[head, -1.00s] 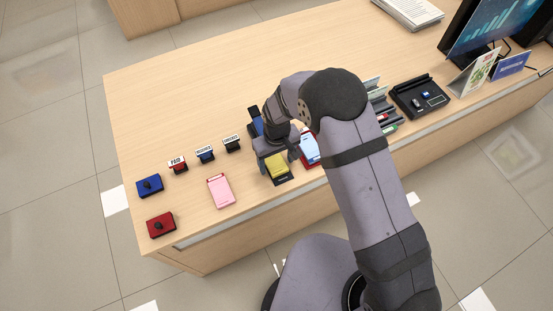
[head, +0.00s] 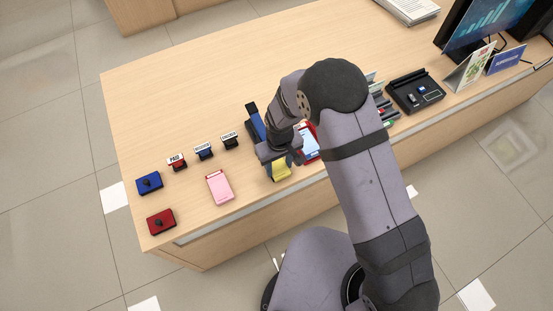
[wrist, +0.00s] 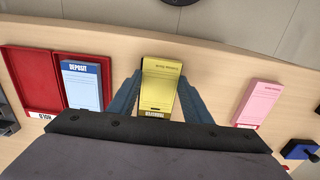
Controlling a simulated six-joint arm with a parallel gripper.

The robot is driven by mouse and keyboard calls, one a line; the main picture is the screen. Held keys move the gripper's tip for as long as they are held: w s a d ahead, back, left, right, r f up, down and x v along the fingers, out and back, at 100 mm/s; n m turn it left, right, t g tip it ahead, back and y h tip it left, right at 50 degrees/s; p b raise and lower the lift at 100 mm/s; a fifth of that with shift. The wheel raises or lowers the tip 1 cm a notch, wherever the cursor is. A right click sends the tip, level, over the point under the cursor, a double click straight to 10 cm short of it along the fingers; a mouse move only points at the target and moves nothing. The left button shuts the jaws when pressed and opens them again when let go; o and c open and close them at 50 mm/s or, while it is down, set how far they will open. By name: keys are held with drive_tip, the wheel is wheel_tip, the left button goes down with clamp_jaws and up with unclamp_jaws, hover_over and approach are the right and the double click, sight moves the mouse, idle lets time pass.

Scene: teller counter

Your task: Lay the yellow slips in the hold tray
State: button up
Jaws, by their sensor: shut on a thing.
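The yellow slips (wrist: 158,85) form a pad between the two fingers of my gripper (wrist: 157,103) in the wrist view, with one finger along each long side. My gripper (head: 283,160) is shut on them. In the head view part of the yellow slips (head: 281,173) shows below the gripper, near the counter's front edge; I cannot tell whether they are clear of the counter. The red hold tray (wrist: 28,72), labelled HOLD, lies left of the gripper in the wrist view. In the head view my arm partly hides the tray.
A pink slip pad (head: 219,187) lies left of my gripper in the head view. A black device (head: 415,94) and a monitor (head: 480,25) are on the right. The far-left counter is clear.

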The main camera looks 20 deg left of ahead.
sight(280, 170)
drive_tip(key=shift+s+d, duration=0.15)
drive_tip(key=shift+d, duration=0.05)
drive_tip(key=o, duration=1.2)
drive_tip(key=shift+c, duration=0.2)
drive_tip(key=shift+r, duration=0.1)
drive_tip(key=shift+r+b, duration=0.95)
drive_tip(key=shift+r, duration=2.6)
